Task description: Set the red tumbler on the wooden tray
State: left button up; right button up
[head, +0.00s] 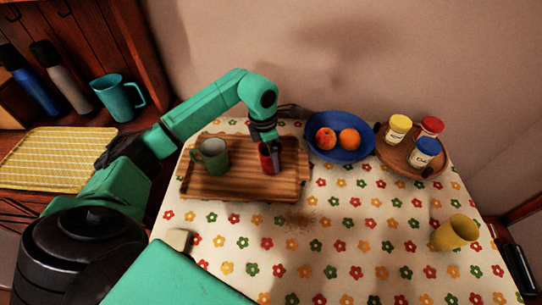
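The red tumbler (265,160) stands about upright over the right part of the wooden tray (240,187). My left gripper (270,150) reaches down to it from above, with its fingers at the tumbler's rim and right side. Whether the fingers grip the tumbler or are loose around it is hard to see. I cannot tell whether the tumbler's base touches the tray. A green mug (215,158) stands on the left part of the tray. My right gripper is not in view.
A blue bowl (340,152) with two fruits is right of the tray. A round wooden board (403,156) with three lidded jars lies farther right. A yellow cup (455,232) lies tilted at the right. A teal pitcher (118,98) stands at the left.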

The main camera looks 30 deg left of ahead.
pick_arm(q)
notch_tip(320, 180, up, 10)
jog(key=s+b, duration=0.1)
jog(key=shift+a+r, duration=0.25)
jog(key=shift+a, duration=0.2)
